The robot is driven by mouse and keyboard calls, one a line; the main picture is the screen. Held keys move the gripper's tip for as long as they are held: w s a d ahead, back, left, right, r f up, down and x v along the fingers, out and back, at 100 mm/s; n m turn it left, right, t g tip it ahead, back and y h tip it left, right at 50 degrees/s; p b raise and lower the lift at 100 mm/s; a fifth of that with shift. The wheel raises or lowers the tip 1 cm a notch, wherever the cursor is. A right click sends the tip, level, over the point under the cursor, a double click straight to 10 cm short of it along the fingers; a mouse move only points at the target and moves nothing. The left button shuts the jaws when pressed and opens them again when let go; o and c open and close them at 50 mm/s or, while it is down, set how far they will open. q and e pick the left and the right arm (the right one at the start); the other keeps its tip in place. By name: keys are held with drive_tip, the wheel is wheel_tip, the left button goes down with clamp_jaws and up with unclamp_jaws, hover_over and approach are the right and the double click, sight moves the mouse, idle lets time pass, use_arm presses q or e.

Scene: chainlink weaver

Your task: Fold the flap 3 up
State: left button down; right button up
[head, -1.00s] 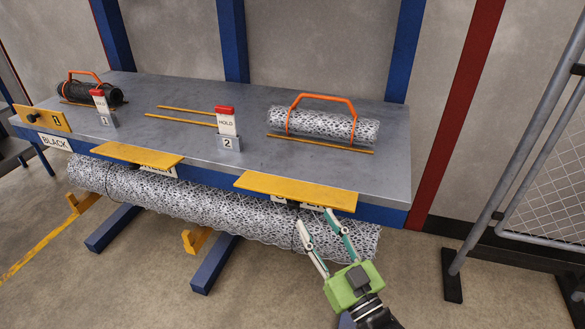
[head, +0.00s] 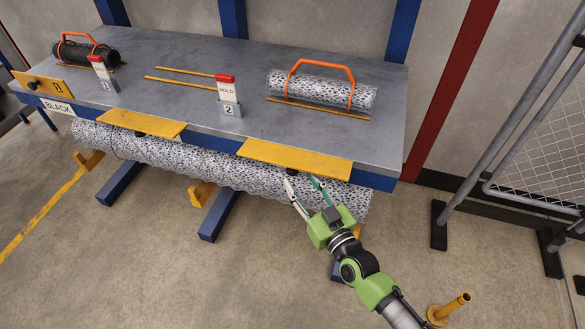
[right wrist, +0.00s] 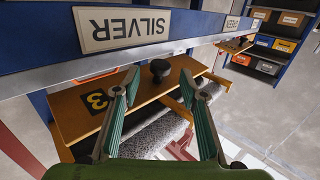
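Flap 3 is a yellow panel (head: 295,158) that sticks out from the bench's front edge at the right in the head view. My right gripper (head: 304,183) is open, just below and in front of the flap. In the right wrist view its fingers (right wrist: 160,83) are spread, with the knob in line between the tips and seemingly beyond them. I see no contact. My left gripper is not in view.
Flap 2 (head: 139,124) also sticks out; flap 1 (head: 43,84) stands raised with its knob facing front. A mesh roll (head: 225,167) lies under the flaps. On the bench (head: 190,115) sit a silver roll (head: 322,90) with an orange handle and a HOLD stand (head: 229,92).

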sight(295, 174)
drive_tip(key=x, duration=0.5)
drive_tip(key=shift+w+a, duration=0.1)
drive_tip(key=shift+w, duration=0.15)
drive_tip(key=shift+r, duration=0.1)
clamp_jaws()
